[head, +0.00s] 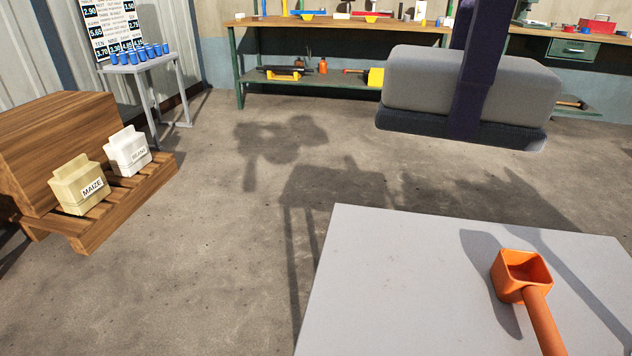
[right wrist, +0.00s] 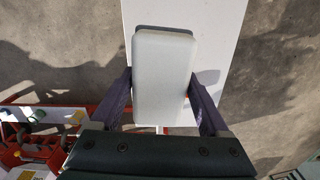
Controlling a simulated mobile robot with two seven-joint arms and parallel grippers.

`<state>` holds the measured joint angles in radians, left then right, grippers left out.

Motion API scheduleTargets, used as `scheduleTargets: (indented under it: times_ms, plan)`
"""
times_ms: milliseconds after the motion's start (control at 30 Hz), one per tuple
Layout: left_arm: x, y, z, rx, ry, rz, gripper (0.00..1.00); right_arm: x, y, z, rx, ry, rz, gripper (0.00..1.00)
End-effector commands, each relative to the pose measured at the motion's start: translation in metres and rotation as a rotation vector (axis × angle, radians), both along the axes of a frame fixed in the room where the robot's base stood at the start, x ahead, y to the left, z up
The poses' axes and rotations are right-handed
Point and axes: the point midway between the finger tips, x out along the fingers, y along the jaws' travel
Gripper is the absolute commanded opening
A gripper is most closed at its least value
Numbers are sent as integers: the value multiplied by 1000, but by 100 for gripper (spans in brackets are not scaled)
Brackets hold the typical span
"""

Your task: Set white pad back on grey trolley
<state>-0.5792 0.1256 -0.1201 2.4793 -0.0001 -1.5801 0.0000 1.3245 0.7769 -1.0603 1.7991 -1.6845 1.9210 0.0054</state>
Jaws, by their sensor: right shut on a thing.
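The white pad (head: 425,80) is a thick block with a pale grey body and a dark navy underside. It is held level in the air above and behind the grey trolley (head: 400,290) in the head view. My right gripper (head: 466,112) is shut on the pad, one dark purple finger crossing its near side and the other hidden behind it. In the right wrist view the pad (right wrist: 163,60) sits between both fingers, with the pale trolley top (right wrist: 217,30) below. My left gripper is not in view.
An orange scoop (head: 521,275) lies on the trolley's right part; the left part is bare. A wooden crate (head: 50,140) with maize (head: 78,188) and beans (head: 128,152) cartons stands left. Workbenches (head: 340,28) line the back. A small table (head: 140,66) holds blue cups.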

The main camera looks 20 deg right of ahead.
Motion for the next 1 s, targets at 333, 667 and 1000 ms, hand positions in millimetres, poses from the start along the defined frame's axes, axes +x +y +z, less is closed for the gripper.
scheduleTargets:
  times_ms: [333,667,1000]
  plan:
    - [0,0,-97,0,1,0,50,3,-16,-103,6,14,-869,35]
    - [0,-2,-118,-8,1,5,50,2,-21,-142,2,21,-1111,35]
    - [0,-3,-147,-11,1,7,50,1,-21,-240,2,21,-1107,35]
